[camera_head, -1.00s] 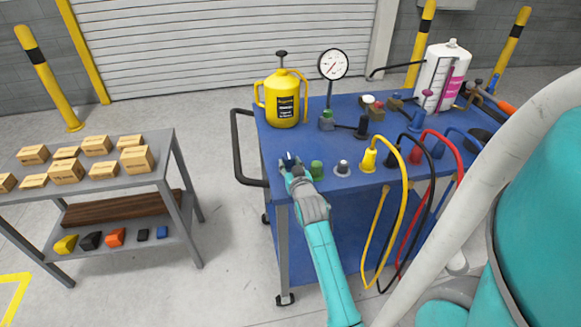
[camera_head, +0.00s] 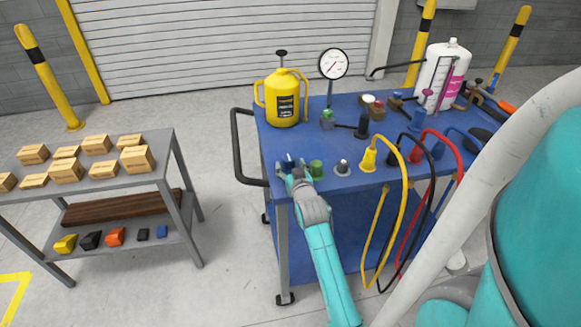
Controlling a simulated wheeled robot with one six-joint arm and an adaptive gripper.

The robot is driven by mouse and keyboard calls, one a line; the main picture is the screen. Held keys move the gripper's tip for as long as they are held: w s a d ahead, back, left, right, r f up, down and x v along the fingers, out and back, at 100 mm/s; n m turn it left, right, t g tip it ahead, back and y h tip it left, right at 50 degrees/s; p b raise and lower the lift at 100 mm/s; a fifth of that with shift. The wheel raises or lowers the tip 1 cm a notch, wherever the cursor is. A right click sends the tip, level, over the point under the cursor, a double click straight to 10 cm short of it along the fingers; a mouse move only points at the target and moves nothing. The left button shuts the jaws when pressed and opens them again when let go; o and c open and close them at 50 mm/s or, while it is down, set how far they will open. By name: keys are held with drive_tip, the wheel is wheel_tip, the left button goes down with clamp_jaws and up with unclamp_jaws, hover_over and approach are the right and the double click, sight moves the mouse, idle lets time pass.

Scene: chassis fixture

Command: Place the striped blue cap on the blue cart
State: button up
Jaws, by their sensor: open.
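The blue cart (camera_head: 300,146) stands right of centre with a blue top. A small dark blue cap (camera_head: 289,160) is at the cart's near left corner, between or just beyond my gripper's fingertips; its stripes are too small to make out. My gripper (camera_head: 289,167) is teal and grey and reaches over the cart's near edge. Its fingers are apart, one on each side of the cap. The fingers partly hide the cap's base, which appears to rest on the cart top.
A green cap (camera_head: 317,168) is just right of my gripper, then a grey-black fitting (camera_head: 343,167) and a yellow plug (camera_head: 369,158) with cables. A yellow jug (camera_head: 281,98) and a gauge (camera_head: 333,65) stand behind. A grey shelf (camera_head: 120,180) with boxes is at left.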

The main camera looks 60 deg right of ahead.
drive_tip(key=v, duration=1.2)
drive_tip(key=s+a+f+n+t+y, duration=0.2)
drive_tip(key=s+a+f+y, duration=0.15)
drive_tip(key=a, duration=0.85)
drive_tip(key=s+a+f+n+t+y, duration=0.1)
drive_tip(key=s+a+f+n+y, duration=0.2)
drive_tip(key=a, duration=0.8)
drive_tip(key=s+a+r+n+y, duration=0.1)
drive_tip(key=s+a+n+y, duration=0.1)
drive_tip(key=s+a, duration=0.4)
drive_tip(key=s+a+r+n+t+y, duration=0.1)
drive_tip(key=s+a+r+n+y, duration=0.1)
drive_tip(key=s+a, duration=0.4)
drive_tip(key=s+y, duration=0.1)
drive_tip(key=s, duration=0.3)
drive_tip(key=shift+a+n, duration=0.3)
drive_tip(key=shift+a, duration=0.1)
drive_tip(key=shift+y, duration=0.25)
